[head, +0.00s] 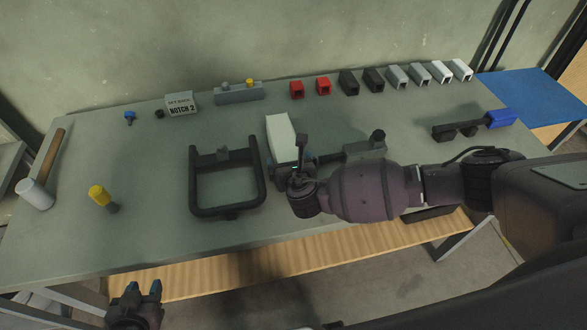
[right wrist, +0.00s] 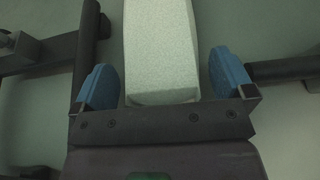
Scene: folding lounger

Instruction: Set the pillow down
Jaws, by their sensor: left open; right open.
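The pillow, a pale whitish-green block (head: 281,137), is at the middle of the table (head: 140,220), just right of the dark U-shaped frame (head: 227,211). In the right wrist view the pillow (right wrist: 160,45) lies lengthwise between the two blue fingers of my right gripper (right wrist: 162,82), with a gap on each side. My right gripper (head: 302,160) is open at the pillow's near end, and my arm hides part of that area. My left gripper (head: 136,290) is open and empty in front of the table's near edge.
A dark bracket (head: 364,148) is right of the pillow. A yellow-capped peg (head: 99,195), a white cylinder (head: 35,194) and a hammer-like handle (head: 50,155) are at left.

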